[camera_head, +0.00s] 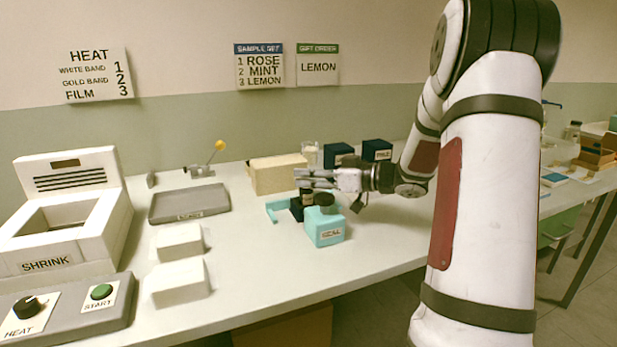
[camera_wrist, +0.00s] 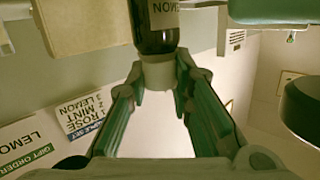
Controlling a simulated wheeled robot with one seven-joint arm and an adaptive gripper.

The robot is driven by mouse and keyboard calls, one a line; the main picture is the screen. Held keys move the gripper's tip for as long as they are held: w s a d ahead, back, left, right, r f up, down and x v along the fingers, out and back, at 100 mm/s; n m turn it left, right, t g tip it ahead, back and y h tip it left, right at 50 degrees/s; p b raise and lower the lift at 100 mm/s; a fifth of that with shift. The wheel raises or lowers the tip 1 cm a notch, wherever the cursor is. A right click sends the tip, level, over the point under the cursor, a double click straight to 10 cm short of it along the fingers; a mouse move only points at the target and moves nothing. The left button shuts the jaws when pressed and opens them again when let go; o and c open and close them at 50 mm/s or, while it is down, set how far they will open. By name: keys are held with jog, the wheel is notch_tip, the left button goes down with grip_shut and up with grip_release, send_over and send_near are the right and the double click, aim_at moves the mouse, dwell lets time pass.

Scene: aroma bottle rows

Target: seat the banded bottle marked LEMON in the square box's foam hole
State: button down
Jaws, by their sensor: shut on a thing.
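In the wrist view my gripper (camera_wrist: 160,82) is shut on the pale cap of a dark bottle (camera_wrist: 156,38) whose label reads LEMON upside down. The bottle's far end runs out of that frame, and I cannot make out a band. In the head view my gripper (camera_head: 318,179) is low over the middle of the table, with the dark bottle (camera_head: 307,196) under its fingertips. A small dark square box (camera_head: 296,213) stands right below the bottle. Its foam hole is hidden, so I cannot tell whether the bottle is inside it.
A teal block (camera_head: 325,231) with a dark round top stands close at right, and a teal bracket-like piece (camera_head: 278,209) at left. Behind are a tan box (camera_head: 277,176) and dark boxes (camera_head: 377,149). A grey tray (camera_head: 189,203), white blocks (camera_head: 181,282) and shrink machine (camera_head: 62,232) stand left.

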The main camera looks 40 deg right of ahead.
jog(key=c, duration=1.4)
grip_release()
jog(key=shift+f, duration=0.1)
jog(key=shift+s+d+r, duration=0.2)
jog(key=shift+s, duration=0.1)
jog(key=p+v, duration=0.3)
jog(key=v, duration=0.8)
jog(key=w+a+r+m+h, duration=0.1)
jog(key=w+r+m+h, duration=0.1)
jog(key=w+r+h, duration=0.5)
jog(key=s+a+r+m+g+h, duration=0.2)
jog(key=a+g+h, duration=0.1)
jog(key=h, duration=0.3)
jog(key=s+a+f+g+y, duration=0.1)
jog(key=s+a+f+g, duration=0.2)
jog(key=s+a, duration=0.5)
jog(key=s+a+f+g+y, duration=0.2)
jog(key=s+a+f+g, duration=0.1)
jog(key=s+a, duration=0.6)
jog(key=s+a+f+g+y, duration=0.2)
jog(key=s+a, duration=0.7)
jog(key=s, duration=0.6)
jog(key=shift+s+f+m+g, duration=0.2)
jog(key=shift+f+m+g, duration=0.1)
jog(key=shift+f+g, duration=0.65)
